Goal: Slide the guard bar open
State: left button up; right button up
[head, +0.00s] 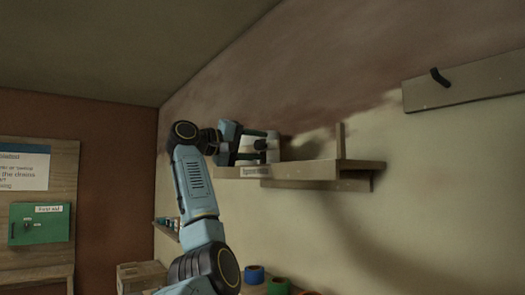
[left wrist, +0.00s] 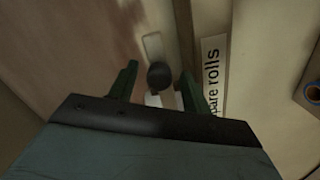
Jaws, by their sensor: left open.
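A dark round knob (left wrist: 160,75) shows in the left wrist view, in front of a small pale plate (left wrist: 152,44). I take the knob to be the guard bar's handle, but the bar itself is hard to tell from the shelf. My left gripper (head: 262,146) is open at the left end of the wall shelf (head: 360,165). In the left wrist view its green fingers stand on either side of the knob; contact is not clear. My right gripper is in neither view.
A "spare rolls" label (left wrist: 213,75) is beside the knob. A board with a black hook (head: 440,77) is at upper right. Coloured rolls (head: 255,274) and a box (head: 140,275) are below. A green wall box (head: 40,228) hangs at left. The wall under the shelf is clear.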

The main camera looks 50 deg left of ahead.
pick_arm(q)
jog(key=s+a+b, duration=0.1)
jog(key=s+b, duration=0.1)
jog(key=s, duration=0.8)
jog(key=shift+s, duration=0.4)
jog(key=shift+b, duration=0.3)
jog(key=w+m, duration=0.3)
jog(key=w+d+m+y+p, duration=0.1)
jog(key=w+m, duration=0.2)
jog(key=w+m+y, duration=0.1)
jog(key=w+m, duration=0.2)
jog(key=shift+w+d+r, duration=0.1)
jog(key=shift+w+d, duration=0.05)
jog(key=shift+w, duration=0.15)
jog(key=shift+w+p, duration=0.4)
jog(key=shift+w, duration=0.2)
